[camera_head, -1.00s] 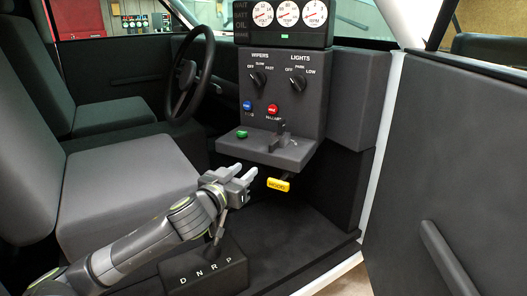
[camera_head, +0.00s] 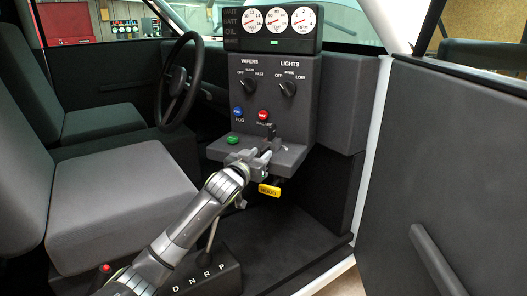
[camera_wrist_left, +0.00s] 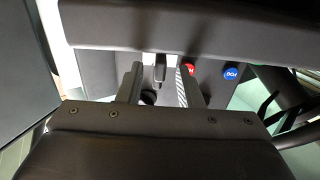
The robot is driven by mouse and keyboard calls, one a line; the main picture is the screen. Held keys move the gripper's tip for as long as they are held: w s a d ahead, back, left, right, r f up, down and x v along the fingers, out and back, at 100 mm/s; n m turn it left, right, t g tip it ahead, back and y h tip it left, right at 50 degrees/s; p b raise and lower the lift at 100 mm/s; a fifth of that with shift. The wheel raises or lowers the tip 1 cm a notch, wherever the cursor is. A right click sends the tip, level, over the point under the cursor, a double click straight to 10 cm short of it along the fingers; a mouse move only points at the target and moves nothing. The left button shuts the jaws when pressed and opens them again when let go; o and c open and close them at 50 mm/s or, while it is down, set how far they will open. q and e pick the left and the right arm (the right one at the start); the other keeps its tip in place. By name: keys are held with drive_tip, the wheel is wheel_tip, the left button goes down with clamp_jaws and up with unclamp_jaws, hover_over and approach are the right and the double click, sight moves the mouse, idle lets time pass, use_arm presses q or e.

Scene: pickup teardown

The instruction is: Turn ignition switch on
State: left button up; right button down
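My left gripper (camera_head: 262,157) is at the ledge's front edge, close to the lever, and partly hides the ledge. In the left wrist view the gripper (camera_wrist_left: 159,88) is open. Its two fingers are apart, and a dark lever-like piece (camera_wrist_left: 160,66) shows between them with gaps on both sides. I cannot tell whether anything touches. My right gripper is not in view.
The panel above has a wipers knob (camera_head: 246,85), a lights knob (camera_head: 288,88), a blue button (camera_head: 237,112) and a red button (camera_head: 263,115). A yellow hood handle (camera_head: 269,190) hangs below. The gear selector (camera_head: 200,275) is near my arm.

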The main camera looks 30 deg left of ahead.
sight(268, 147)
use_arm(q)
drive_tip(key=shift+w+a, duration=0.15)
drive_tip(key=shift+w, duration=1.35)
clamp_jaws()
